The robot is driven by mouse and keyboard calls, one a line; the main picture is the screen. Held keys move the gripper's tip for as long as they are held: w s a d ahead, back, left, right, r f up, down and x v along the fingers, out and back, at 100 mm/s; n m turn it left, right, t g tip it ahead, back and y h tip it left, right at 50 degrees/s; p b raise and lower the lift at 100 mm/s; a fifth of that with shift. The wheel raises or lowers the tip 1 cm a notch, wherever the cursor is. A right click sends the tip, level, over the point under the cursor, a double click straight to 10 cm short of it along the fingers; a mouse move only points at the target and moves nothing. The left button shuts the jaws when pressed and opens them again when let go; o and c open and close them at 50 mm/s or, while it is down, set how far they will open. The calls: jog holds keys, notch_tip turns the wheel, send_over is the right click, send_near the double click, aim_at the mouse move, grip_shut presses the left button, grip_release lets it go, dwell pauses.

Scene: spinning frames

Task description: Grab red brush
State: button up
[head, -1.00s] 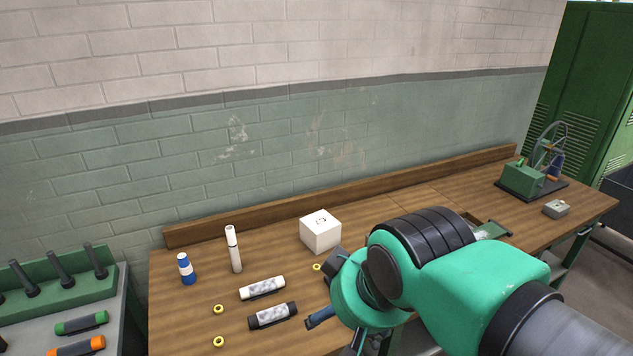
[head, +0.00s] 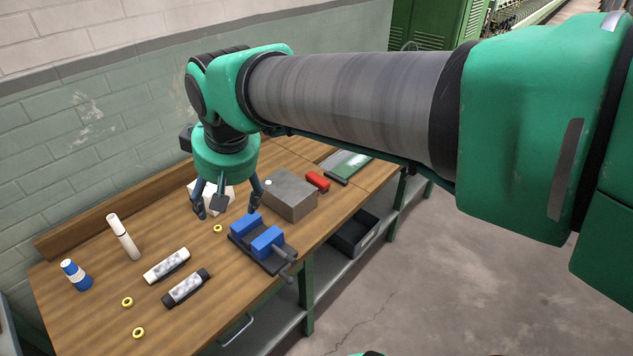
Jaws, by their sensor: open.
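A small red object (head: 318,181), the only red thing in view, lies on the wooden bench just right of a grey metal box. It fits the red brush, but it is too small to make out bristles. My gripper (head: 227,207) points down over the bench, left of the grey box, with its fingers spread and nothing between them. The red object is to its right, beyond the grey box, and apart from it.
The grey metal box (head: 291,194) stands between my gripper and the red object. A blue vise (head: 262,243) is in front. A white box (head: 207,195) is behind the fingers. A green tray-like item (head: 347,166) lies further right.

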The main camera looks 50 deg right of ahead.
jog(key=w+d+g+p, duration=0.2)
jog(key=w+d, duration=1)
jog(key=w, duration=0.2)
jog(key=m+g+p, duration=0.1)
jog(key=g+p, duration=0.2)
jog(key=p, duration=0.2)
send_over(319, 176)
notch_tip(319, 176, down, 30)
jog(key=r, duration=0.1)
jog(key=shift+s+f+y, duration=0.15)
jog(key=shift+f+y, duration=0.05)
jog(key=shift+y, duration=0.1)
jog(key=shift+a+f, duration=0.1)
jog(key=shift+f, duration=4.2)
jog(key=shift+f, duration=0.15)
